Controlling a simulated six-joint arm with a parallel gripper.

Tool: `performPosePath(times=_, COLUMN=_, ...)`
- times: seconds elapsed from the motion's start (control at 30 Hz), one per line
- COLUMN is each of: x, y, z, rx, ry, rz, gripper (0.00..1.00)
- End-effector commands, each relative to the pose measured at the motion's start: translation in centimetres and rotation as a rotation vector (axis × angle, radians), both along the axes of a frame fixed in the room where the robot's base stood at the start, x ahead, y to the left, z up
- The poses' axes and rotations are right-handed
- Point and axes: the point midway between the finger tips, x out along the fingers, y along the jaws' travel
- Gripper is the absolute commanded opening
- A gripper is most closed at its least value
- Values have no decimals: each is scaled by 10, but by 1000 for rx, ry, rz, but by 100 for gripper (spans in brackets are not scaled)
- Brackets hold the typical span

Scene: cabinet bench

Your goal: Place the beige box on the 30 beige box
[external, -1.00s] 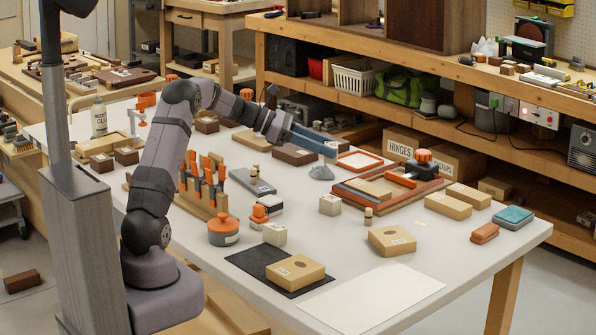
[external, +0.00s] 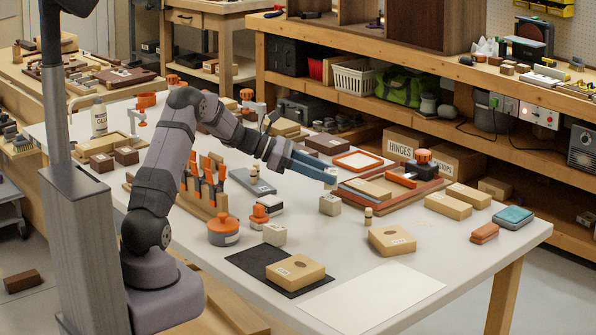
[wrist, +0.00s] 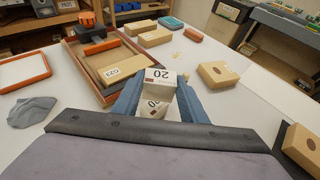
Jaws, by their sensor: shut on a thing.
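My gripper (external: 328,179) is shut on a small beige box marked 20 (wrist: 160,77), between its blue fingers in the wrist view. A second face marked 20 shows just below it there; I cannot tell whether it is the same box. In the external view only a pale bit of the held box shows at the fingertips. Another small beige box (external: 330,205) stands on the table right below the gripper, seemingly a little apart from it. A similar small box (external: 275,235) stands by the black mat. No number 30 is readable on either.
A wooden peg (external: 368,217) stands right of the lower box. A flat box (external: 392,240) lies on the bare table, another (external: 295,272) on the black mat (external: 245,262). A red-edged tray (external: 352,199) lies behind. A crumpled grey piece (wrist: 30,111) lies at left in the wrist view.

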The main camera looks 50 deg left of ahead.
Motion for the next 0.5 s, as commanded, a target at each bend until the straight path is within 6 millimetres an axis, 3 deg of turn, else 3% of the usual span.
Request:
performPosePath(times=0.2, x=0, y=0, z=-26, rx=-2, ry=2, rz=0, gripper=14)
performPosePath(times=0.5, x=0, y=0, z=-29, rx=-1, ry=-1, rz=0, gripper=14)
